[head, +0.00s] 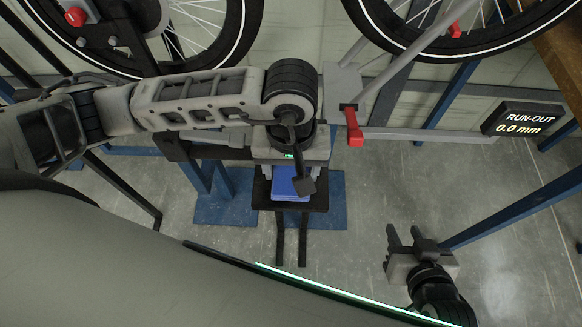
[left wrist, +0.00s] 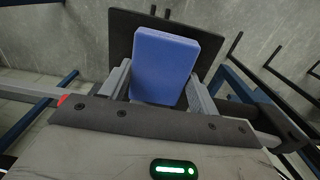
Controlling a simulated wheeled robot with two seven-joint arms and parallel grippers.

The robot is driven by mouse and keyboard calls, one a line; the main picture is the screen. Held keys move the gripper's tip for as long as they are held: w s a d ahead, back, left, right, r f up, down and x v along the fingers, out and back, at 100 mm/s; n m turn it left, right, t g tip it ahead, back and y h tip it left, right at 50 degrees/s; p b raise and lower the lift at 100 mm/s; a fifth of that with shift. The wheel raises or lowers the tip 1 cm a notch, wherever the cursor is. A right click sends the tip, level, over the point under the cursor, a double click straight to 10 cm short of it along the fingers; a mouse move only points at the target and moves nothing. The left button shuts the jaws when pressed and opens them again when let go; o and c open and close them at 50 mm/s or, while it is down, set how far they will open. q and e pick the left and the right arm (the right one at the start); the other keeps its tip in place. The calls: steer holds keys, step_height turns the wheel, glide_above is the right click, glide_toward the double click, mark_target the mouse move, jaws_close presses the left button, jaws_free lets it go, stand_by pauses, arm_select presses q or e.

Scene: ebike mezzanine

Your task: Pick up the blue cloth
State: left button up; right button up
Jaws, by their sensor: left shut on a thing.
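The blue cloth (head: 288,186) looks like a flat folded block over a dark plate below my left gripper in the head view. In the left wrist view the cloth (left wrist: 165,62) lies between the two grey fingers of my left gripper (left wrist: 160,84), which is shut on it. The gripper body and arm hide part of the cloth in the head view. I cannot tell whether the cloth touches the plate. My right gripper (head: 404,233) is at the lower right, open and empty, well apart from the cloth.
The dark plate (head: 262,194) stands on a support over blue floor pieces. Two bicycle wheels (head: 442,48) and a grey frame with a red lever (head: 353,126) are behind. A RUN-OUT display (head: 522,119) reads 0.0 mm at the right. Blue bars cross the right side.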

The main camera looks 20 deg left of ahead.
arm_select(q)
step_height(320, 180, up, 3)
steer(key=shift+f, duration=0.2)
steer(key=s+d+r, duration=0.2)
steer(key=s+r, duration=0.3)
steer(key=s, duration=0.1)
steer(key=s+d+r+b, duration=0.1)
steer(key=s+d+r, duration=0.2)
steer(key=s, duration=0.4)
steer(key=shift+d+r, duration=0.25)
steer(key=shift+r, duration=0.6)
arm_select(e)
steer(key=shift+w+a+f, duration=0.1)
steer(key=shift+f, duration=0.1)
arm_select(q)
steer(key=shift+o, duration=1)
steer(key=shift+w, duration=0.15)
steer(key=shift+c, duration=0.5)
arm_select(e)
steer(key=shift+a, duration=0.1)
